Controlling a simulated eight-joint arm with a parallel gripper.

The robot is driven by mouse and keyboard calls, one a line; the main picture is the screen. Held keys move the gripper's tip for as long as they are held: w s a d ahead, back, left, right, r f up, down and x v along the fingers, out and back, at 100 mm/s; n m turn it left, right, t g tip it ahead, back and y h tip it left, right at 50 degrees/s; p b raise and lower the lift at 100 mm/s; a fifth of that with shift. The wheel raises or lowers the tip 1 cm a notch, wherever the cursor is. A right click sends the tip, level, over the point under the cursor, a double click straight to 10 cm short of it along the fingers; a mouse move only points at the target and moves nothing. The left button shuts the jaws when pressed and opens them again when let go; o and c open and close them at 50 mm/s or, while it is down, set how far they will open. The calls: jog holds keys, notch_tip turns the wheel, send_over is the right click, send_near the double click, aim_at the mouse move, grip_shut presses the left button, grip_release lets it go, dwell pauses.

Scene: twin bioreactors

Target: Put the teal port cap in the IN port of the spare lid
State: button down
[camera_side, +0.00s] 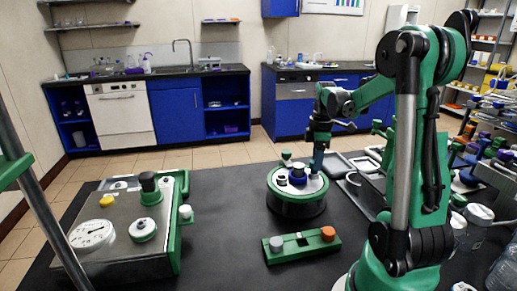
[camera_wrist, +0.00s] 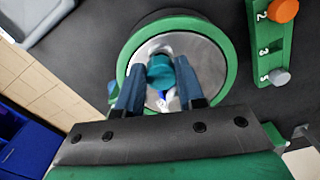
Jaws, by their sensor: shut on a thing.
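The teal port cap (camera_wrist: 160,75) is between the fingers of my gripper (camera_wrist: 159,66) in the wrist view, and the gripper is shut on it. Below it is a round metal lid (camera_wrist: 205,55) with a green rim, which I take to be the spare lid. In the side view the lid (camera_side: 312,186) sits on a green round base, and my gripper (camera_side: 317,168) points down over its right back part. The IN port is not readable in either view; the cap and fingers hide part of the lid. I cannot tell whether the cap touches a port.
A green numbered rack (camera_side: 302,246) with a grey cap (camera_side: 276,244) and an orange cap (camera_side: 328,233) stands in front of the lid. A blue-collared fitting (camera_side: 298,174) rises from the lid. A metal unit with a gauge (camera_side: 91,234) stands at the left.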

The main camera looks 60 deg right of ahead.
jog(key=shift+f, duration=0.5)
jog(key=c, duration=0.5)
grip_release()
jog(key=shift+f, duration=0.1)
jog(key=shift+c, duration=0.2)
notch_tip(320, 180, up, 12)
jog(key=w+a+f+m+t, duration=0.1)
jog(key=a+f+t, duration=0.1)
jog(key=a, duration=0.6)
jog(key=w+a+f+m+t, duration=0.2)
jog(key=a, duration=0.7)
jog(key=w+a+f+m+t, duration=0.2)
jog(key=a+t, duration=0.1)
jog(key=a, duration=0.6)
jog(key=shift+w+f, duration=0.25)
jog(key=shift+f, duration=0.1)
jog(key=shift+a, duration=0.1)
